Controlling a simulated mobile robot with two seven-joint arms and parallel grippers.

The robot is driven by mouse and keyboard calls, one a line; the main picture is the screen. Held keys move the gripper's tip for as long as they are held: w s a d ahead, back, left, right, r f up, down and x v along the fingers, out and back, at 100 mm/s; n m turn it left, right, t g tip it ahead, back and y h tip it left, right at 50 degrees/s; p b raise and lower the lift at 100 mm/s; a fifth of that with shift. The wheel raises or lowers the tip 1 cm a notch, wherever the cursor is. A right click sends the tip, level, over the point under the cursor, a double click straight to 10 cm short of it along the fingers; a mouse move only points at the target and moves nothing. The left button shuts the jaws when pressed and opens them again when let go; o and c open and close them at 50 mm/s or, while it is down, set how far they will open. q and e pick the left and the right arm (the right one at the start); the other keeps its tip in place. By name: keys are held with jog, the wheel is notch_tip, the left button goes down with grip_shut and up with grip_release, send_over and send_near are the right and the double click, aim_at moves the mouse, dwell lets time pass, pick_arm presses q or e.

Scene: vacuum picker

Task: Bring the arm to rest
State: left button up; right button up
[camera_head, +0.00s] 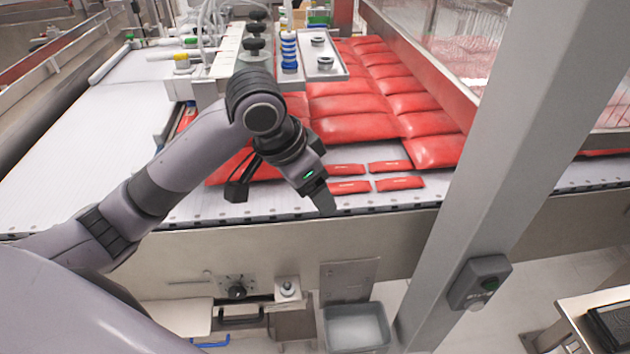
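My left arm reaches in from the left and bends down over the front edge of the conveyor. My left gripper (322,199) points down at the belt's near edge, in front of and slightly left of several small red packets (350,187). It appears apart from them. Its fingers are seen from the side and partly hidden, so I cannot tell whether it is open or shut. My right gripper is not in view.
Large red pouches (350,103) cover the conveyor (80,140) behind the packets. A vacuum picker head (255,40) with suction cups hangs over the belt. A grey post (520,150) stands at right. A grey bin (357,328) sits below, and a switch box (480,281) is on the post.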

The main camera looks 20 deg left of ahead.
pick_arm(q)
jog(key=s+d+f+n+t+h, duration=0.1)
jog(key=d+f+n+t+h, duration=0.25)
jog(key=f, duration=1.15)
jog(key=s+a+f+t+y, duration=0.1)
jog(key=s+a+f, duration=0.1)
jog(key=s+f, duration=0.4)
jog(key=s+a+f+t+y, duration=0.2)
jog(key=s+f, duration=0.4)
jog(key=s, duration=0.2)
jog(key=shift+s+a, duration=0.25)
jog(key=shift+n+y, duration=0.25)
